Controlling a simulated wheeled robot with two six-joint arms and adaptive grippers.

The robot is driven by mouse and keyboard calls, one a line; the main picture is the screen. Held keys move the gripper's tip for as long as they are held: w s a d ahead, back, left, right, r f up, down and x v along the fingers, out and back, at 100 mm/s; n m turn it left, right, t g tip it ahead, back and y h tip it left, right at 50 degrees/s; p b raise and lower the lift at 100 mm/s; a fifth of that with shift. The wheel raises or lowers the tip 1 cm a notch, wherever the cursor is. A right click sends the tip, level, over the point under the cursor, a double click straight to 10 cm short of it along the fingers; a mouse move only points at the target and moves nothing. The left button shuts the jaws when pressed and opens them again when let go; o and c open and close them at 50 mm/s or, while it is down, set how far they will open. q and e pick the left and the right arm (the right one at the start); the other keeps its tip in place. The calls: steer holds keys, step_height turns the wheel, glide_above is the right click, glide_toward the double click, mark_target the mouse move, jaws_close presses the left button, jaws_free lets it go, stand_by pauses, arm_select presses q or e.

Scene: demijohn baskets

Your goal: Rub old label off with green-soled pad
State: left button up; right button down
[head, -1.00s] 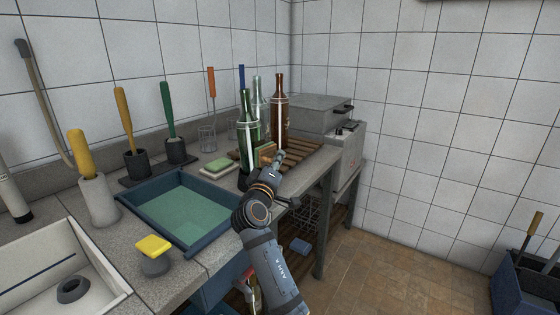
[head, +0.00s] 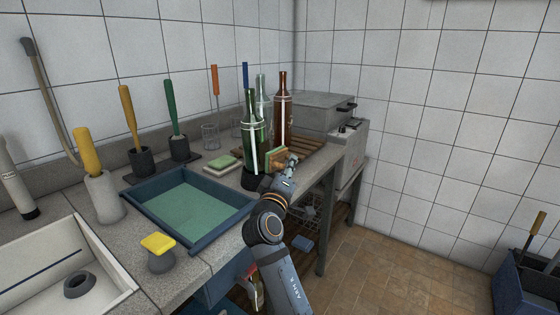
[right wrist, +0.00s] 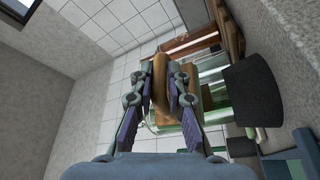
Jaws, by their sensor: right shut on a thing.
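A green glass bottle (head: 253,135) stands upright in a dark round holder (head: 254,182) near the counter's front edge. My right gripper (head: 286,165) is just right of it, shut on a tan-brown pad (head: 275,158). In the right wrist view the pad's tan grip (right wrist: 159,75) is between the fingers, and its block faces the green bottle (right wrist: 187,112). The pad is close against the bottle; I cannot tell if they touch. The pad's sole faces away, and I cannot make out a label behind it. My left gripper is out of view.
Behind stand a brown bottle (head: 283,112) and a clear one on a wooden slatted rack (head: 308,147). A green-topped sponge (head: 222,162) lies left of the green bottle. A blue tray (head: 190,205) and a yellow-topped pad (head: 157,245) are nearer, left of my arm.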

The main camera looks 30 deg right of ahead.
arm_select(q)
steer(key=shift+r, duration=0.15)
arm_select(e)
steer(key=shift+s+d, duration=0.25)
steer(key=shift+s, duration=0.4)
arm_select(q)
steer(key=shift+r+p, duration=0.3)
steer(key=shift+p, duration=0.05)
arm_select(e)
steer(key=s, duration=0.1)
steer(key=s+d, duration=0.1)
steer(key=shift+s+d, duration=0.1)
steer(key=shift+s, duration=0.3)
steer(key=w+a, duration=0.1)
steer(key=w+b, duration=0.1)
steer(key=w, duration=0.1)
steer(key=w+a, duration=0.1)
steer(key=shift+w+a+f+b, duration=0.15)
steer(key=shift+w+a+b, duration=0.05)
steer(key=shift+a+b, duration=0.15)
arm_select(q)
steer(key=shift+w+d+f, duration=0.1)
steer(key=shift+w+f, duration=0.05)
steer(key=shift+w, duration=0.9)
arm_select(e)
steer(key=shift+w+a+g+h, duration=0.3)
steer(key=shift+w, duration=0.35)
